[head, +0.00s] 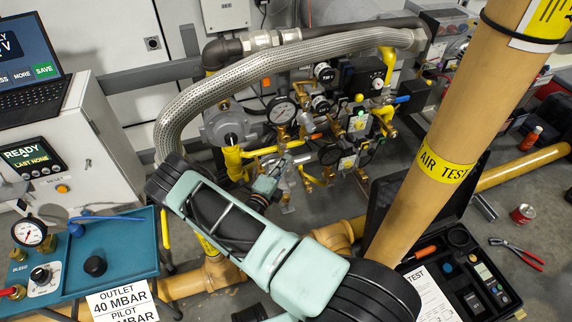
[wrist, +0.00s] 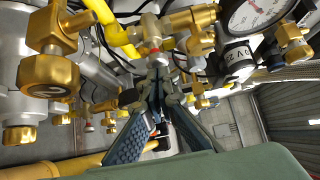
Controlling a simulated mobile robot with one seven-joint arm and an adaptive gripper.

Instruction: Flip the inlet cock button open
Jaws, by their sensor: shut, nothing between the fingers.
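My gripper (wrist: 160,88) is shut and empty in the wrist view, its two fingers meeting at a point among the brass and silver fittings. A silver fitting with a small red mark (wrist: 153,42) is just beyond the fingertips; I cannot tell whether they touch it. In the head view my gripper (head: 280,168) reaches into the left lower part of the burner valve assembly (head: 330,120), partly hidden by my arm. I cannot pick out for certain which part is the inlet cock button or how it is turned.
A braided hose (head: 240,75) arches over the assembly. A thick tan pipe (head: 440,130) labelled air test slants up in front at right. A teal tray (head: 115,235) stands at left.

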